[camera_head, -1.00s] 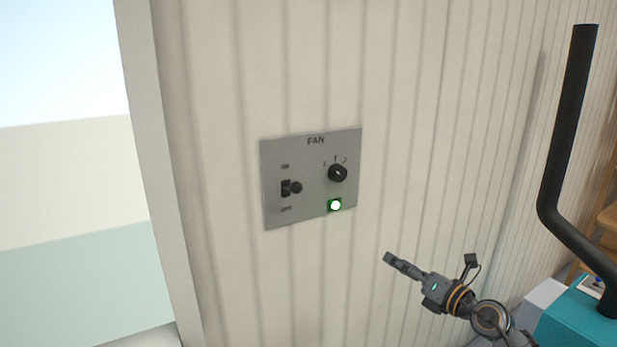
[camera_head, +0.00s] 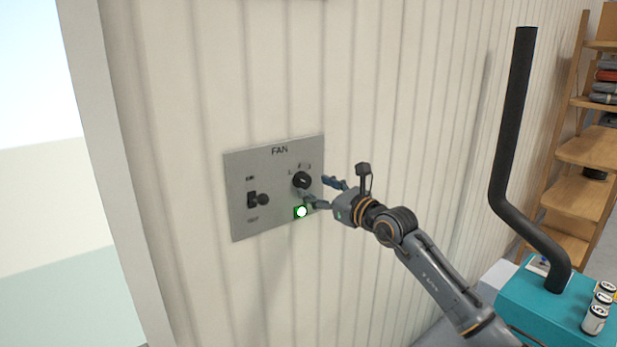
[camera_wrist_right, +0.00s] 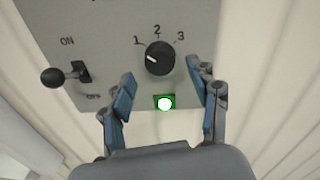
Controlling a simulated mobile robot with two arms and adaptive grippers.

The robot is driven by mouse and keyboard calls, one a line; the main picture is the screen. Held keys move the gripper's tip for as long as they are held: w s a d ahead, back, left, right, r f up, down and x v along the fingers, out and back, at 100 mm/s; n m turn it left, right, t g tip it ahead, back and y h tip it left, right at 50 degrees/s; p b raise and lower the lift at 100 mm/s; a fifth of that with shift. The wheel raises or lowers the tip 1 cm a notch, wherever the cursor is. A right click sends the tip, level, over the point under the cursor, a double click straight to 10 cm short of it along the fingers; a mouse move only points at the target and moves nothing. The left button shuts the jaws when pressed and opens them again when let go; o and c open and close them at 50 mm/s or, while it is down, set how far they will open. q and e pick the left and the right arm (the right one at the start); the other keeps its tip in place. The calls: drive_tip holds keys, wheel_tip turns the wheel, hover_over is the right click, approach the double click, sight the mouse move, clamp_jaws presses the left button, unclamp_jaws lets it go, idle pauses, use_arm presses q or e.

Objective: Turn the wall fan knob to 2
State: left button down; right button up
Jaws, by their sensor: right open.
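The grey fan panel (camera_head: 238,222) is on the ribbed wall. Its round black knob (camera_head: 302,180) sits at the upper right, and it also shows in the right wrist view (camera_wrist_right: 160,58) below the marks 1, 2 and 3. The knob's white pointer mark points left and slightly up, nearest to 1. My right gripper (camera_head: 316,191) is in front of the panel's right side, close to the knob. In the right wrist view its open blue-padded fingers (camera_wrist_right: 160,75) stand on either side, just below the knob, with nothing between them. My left gripper is not in view.
A toggle switch (camera_head: 258,200) with a black ball end is left of the knob. A lit green lamp (camera_head: 301,212) is below the knob, near a fingertip. A teal box (camera_head: 530,305) with cans and a wooden shelf (camera_head: 575,150) stand at the right.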

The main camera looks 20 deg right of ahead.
sight(306, 183)
drive_tip(key=shift+p+x, duration=0.3)
drive_tip(key=shift+x, duration=1.45)
drive_tip(key=c, duration=1.2)
